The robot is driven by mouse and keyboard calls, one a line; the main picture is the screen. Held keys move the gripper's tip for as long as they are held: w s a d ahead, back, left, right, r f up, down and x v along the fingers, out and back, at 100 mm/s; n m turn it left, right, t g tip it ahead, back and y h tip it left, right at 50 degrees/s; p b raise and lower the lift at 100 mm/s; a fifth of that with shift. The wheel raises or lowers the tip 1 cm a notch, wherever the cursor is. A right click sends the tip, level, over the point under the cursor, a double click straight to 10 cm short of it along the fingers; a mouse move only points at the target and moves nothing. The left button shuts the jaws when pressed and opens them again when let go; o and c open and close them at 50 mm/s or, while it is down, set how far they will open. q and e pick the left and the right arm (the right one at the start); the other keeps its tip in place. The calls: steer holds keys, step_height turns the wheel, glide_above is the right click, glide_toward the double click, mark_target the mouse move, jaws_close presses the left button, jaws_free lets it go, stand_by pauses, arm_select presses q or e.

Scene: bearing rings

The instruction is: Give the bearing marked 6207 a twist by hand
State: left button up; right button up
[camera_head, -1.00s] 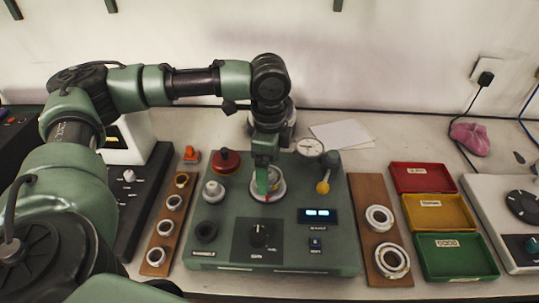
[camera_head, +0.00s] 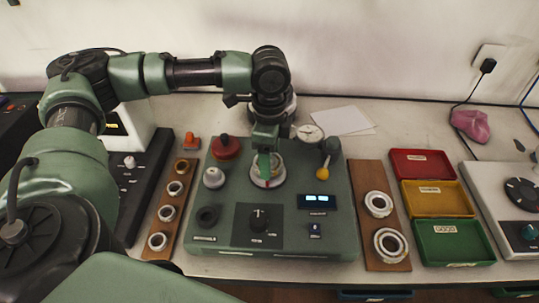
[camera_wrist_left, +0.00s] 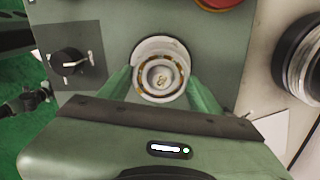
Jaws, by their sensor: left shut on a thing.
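A bearing ring (camera_wrist_left: 160,70) with brownish balls sits around a pale hub on a green test device (camera_head: 225,235). I cannot read a 6207 mark on it. My left gripper (camera_head: 268,172) reaches down onto this bearing in the head view. In the left wrist view its two green fingers stand on either side of the ring, shut on it. The bearing is partly hidden by the gripper in the head view. My right gripper is not in view.
A wooden board (camera_head: 168,228) with several rings lies left of the device, another board (camera_head: 377,180) with two larger bearings right of it. Red (camera_head: 423,163), yellow (camera_head: 437,198) and green (camera_head: 453,243) trays stand farther right. A dial gauge (camera_head: 310,133) and yellow-tipped lever (camera_head: 326,165) are near the gripper.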

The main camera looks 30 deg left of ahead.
arm_select(q)
steer(key=shift+r+n+p, duration=0.1)
steer(key=shift+n+p, duration=0.8)
steer(key=shift+p, duration=0.45)
steer(key=shift+n+p, duration=1.1)
steer(key=shift+p, duration=0.5)
steer(key=shift+n+p, duration=0.9)
steer(key=shift+p, duration=0.5)
steer(key=shift+n+p, duration=0.3)
steer(key=shift+n+p, duration=1)
steer(key=shift+p, duration=0.45)
